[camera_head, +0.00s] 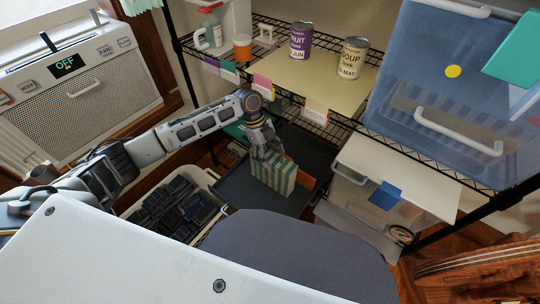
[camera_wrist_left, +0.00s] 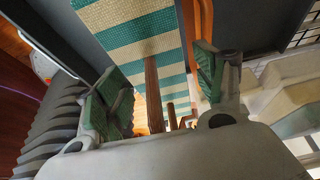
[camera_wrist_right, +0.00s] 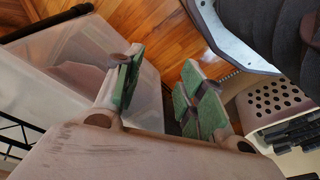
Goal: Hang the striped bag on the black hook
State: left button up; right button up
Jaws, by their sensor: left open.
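The striped bag (camera_head: 273,173), teal and cream with brown handles, stands in a dark tray (camera_head: 240,182) below the wire shelf. My left gripper (camera_head: 264,143) is just above the bag's top. In the left wrist view the bag's striped side (camera_wrist_left: 130,28) fills the upper middle. A brown handle (camera_wrist_left: 152,90) shows between the open green-padded fingers of my left gripper (camera_wrist_left: 162,80); I cannot tell if they touch it. My right gripper (camera_wrist_right: 158,80) is open and empty in the right wrist view, and out of the head view. I cannot make out the black hook.
The wire shelf (camera_head: 335,48) above holds a fruit can (camera_head: 301,40), a soup can (camera_head: 352,60) and a large blue bin (camera_head: 440,85). A clear bin (camera_head: 385,190) stands right of the tray, and a crate of dark items (camera_head: 180,208) left. A grey chair seat (camera_head: 295,258) is in front.

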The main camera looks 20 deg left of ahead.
pick_arm(q)
jog(key=shift+b, duration=0.5)
jog(key=shift+a+r, duration=0.15)
jog(key=shift+r, duration=0.15)
jog(key=shift+w+a+r+p, duration=0.2)
jog(key=shift+r+p, duration=0.15)
jog(key=shift+r, duration=0.3)
jog(key=shift+a+r, duration=0.1)
jog(key=shift+r, duration=0.2)
jog(key=shift+a+r, duration=0.15)
jog(key=shift+r, duration=0.1)
jog(key=shift+w+a+r+p, duration=0.1)
jog(key=shift+w+r+p, duration=0.05)
jog(key=shift+r+p, duration=0.15)
jog(key=shift+w+a+r, duration=0.1)
jog(key=shift+a+r, duration=0.1)
jog(key=shift+r, duration=0.15)
jog(key=shift+a+r, duration=0.15)
jog(key=shift+r, duration=0.2)
jog(key=p+v, duration=0.1)
jog(key=v, duration=0.7)
jog(key=shift+r+p, duration=0.15)
jog(key=shift+p, duration=0.25)
pick_arm(e)
jog(key=f, duration=0.2)
jog(key=d+f, duration=0.1)
jog(key=f, duration=0.2)
jog(key=shift+s+d+f, duration=0.15)
jog(key=shift+s+f, duration=0.15)
jog(key=shift+s, duration=0.1)
